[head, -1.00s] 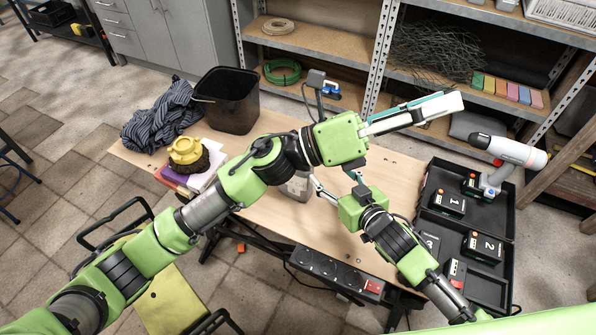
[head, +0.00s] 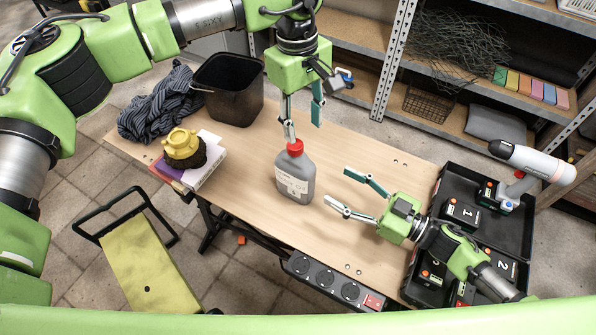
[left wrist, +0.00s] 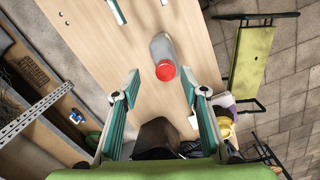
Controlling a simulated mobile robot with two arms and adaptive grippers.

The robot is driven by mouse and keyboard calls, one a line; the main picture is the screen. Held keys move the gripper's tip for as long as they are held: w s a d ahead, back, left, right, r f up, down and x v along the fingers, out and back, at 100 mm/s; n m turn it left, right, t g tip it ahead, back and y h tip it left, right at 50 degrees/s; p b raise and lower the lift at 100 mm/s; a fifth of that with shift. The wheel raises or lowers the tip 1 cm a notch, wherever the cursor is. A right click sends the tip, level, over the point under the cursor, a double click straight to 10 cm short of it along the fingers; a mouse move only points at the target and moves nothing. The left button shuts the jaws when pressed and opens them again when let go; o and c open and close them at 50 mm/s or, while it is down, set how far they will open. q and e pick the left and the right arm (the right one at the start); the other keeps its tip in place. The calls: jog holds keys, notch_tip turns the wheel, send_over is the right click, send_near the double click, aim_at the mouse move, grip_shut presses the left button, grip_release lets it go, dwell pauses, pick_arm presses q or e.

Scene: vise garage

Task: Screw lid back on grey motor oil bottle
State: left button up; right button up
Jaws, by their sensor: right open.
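The grey motor oil bottle (head: 295,180) stands upright on the workbench (head: 245,205), with a red lid (head: 295,147) at its top. I cannot tell how tightly the lid sits. My left gripper (head: 304,127) is open above the bottle, pointing down, with one fingertip overlapping the lid's edge in the head view. In the left wrist view the red lid (left wrist: 166,72) and grey bottle (left wrist: 160,47) show ahead of the open fingers (left wrist: 161,82), with nothing between them. My right gripper (head: 337,187) is open and empty to the right of the bottle, its fingers pointing toward it.
A black bin (head: 228,92), a striped cloth (head: 160,103) and a yellow-topped brush (head: 184,148) on books (head: 200,172) occupy the left end. A black case (head: 450,185) with batteries and a drill (head: 530,165) is at right. A power strip (head: 330,282) runs along the front edge.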

aim_at(295, 166)
pick_arm(q)
jog(key=shift+w+a+r, duration=0.2)
jog(key=shift+w+a, duration=0.3)
jog(key=shift+a, duration=0.15)
jog(key=shift+w+a+r+y, duration=0.1)
jog(key=shift+a+r+y, duration=0.1)
jog(key=shift+a+y, duration=0.1)
pick_arm(e)
jog(key=shift+s+f+g, duration=0.1)
jog(key=shift+s+g, duration=0.2)
jog(key=shift+s, duration=0.05)
pick_arm(q)
jog(key=shift+d, duration=0.1)
pick_arm(e)
jog(key=x, duration=1.4)
jog(key=shift+d, duration=0.1)
